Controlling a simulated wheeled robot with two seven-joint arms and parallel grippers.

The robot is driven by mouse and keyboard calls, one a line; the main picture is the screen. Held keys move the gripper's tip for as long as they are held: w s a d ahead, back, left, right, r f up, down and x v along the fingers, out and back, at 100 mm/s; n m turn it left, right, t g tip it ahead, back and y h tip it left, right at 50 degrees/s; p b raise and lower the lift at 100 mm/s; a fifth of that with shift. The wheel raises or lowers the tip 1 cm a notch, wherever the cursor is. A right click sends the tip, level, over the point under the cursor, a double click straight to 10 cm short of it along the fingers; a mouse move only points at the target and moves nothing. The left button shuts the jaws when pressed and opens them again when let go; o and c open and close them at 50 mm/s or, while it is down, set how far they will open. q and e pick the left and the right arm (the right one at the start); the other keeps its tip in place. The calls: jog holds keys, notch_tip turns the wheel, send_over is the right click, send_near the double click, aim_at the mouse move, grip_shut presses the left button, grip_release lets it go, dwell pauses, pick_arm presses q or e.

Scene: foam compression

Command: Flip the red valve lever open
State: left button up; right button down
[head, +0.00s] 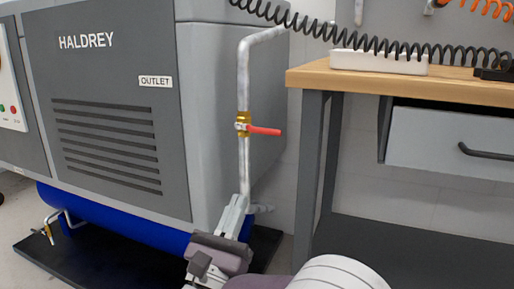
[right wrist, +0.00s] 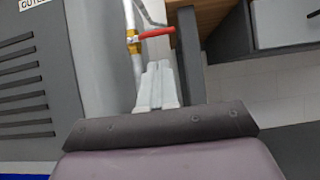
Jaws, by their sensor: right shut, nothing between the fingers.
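The red valve lever (head: 264,131) sticks out to the right, roughly level, from a brass valve (head: 243,124) on the vertical grey outlet pipe (head: 244,78). In the right wrist view the red lever (right wrist: 155,34) lies just beyond my fingertips, with the brass valve (right wrist: 134,42) at its left end. My right gripper (head: 238,200) is shut and empty, below the lever and in front of the lower pipe. It also shows in the right wrist view (right wrist: 158,66), pointing toward the lever with a gap that I cannot measure. My left gripper is not in view.
A grey compressor cabinet (head: 115,95) marked HALDREY stands left of the pipe, above a blue tank (head: 115,225). A wooden-topped workbench (head: 310,77) with a drawer (head: 450,145) stands at right. A coiled black hose (head: 375,44) hangs across the top. Space right of the lever is open up to the bench leg.

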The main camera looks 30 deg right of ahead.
jog(key=b, duration=0.4)
send_near(265, 131)
jog(key=x, duration=0.6)
jog(key=shift+w+d, duration=0.15)
jog(key=shift+d, duration=0.15)
